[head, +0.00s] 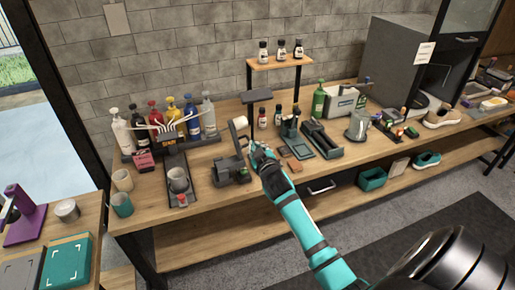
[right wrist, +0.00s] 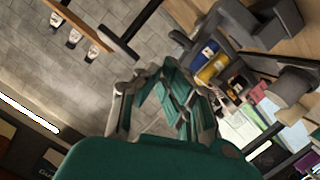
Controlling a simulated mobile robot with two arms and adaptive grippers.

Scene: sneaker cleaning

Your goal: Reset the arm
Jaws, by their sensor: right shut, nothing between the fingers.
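My right arm, teal and black, reaches up from the lower right in the head view. Its gripper (head: 258,152) is over the front middle of the workbench (head: 225,205), beside a dark grey device with a white roll (head: 238,122). In the right wrist view the gripper's linked fingers (right wrist: 165,80) are shut with nothing between them. The wrist camera is tilted and looks towards the grey tiled wall. My left gripper does not show in either view.
Bottles (head: 171,115) stand at the bench's back left, with cups (head: 122,180) at its left end. A small raised shelf (head: 275,65) holds several bottles. A black tray (head: 322,140) lies right of the gripper. A sneaker (head: 440,118) is farther right. A purple device (head: 22,215) is lower left.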

